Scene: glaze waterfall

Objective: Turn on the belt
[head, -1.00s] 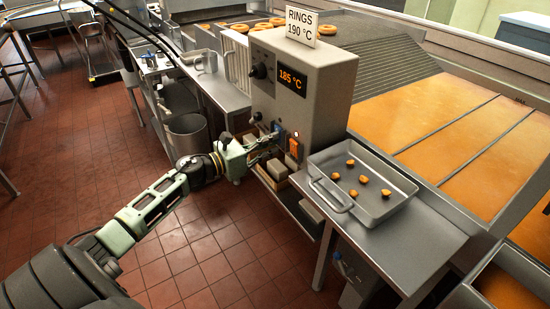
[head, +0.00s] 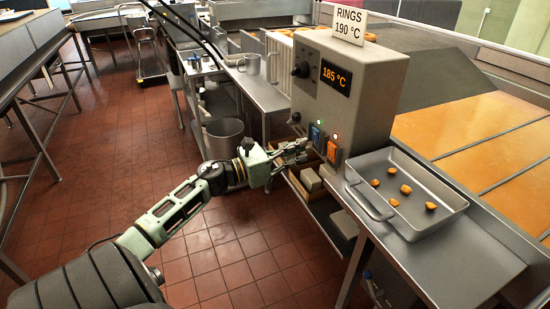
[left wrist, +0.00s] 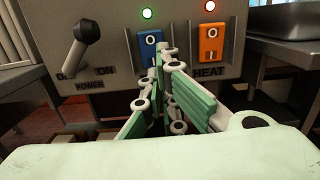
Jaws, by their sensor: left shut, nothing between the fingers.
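The grey control box (head: 350,85) stands on the steel counter. Its front carries a blue rocker switch (head: 316,136) under a lit green lamp, and an orange switch (head: 333,152) marked HEAT under a lit red lamp. The left wrist view shows the blue switch (left wrist: 150,48), its label hidden by my fingers, the orange switch (left wrist: 211,43), and the POWER lever (left wrist: 86,30), tilted up and right towards ON. My left gripper (head: 304,149) is shut and empty, its fingertips just in front of and below the blue switch; contact cannot be told. My right gripper is out of view.
A steel tray (head: 447,208) with several small dough pieces stands right of the box. A display reads 185 °C, and a card (head: 350,27) reads RINGS 190 °C. Blocks lie on a shelf below the box. A pot (head: 225,139) stands left. The tiled floor is open.

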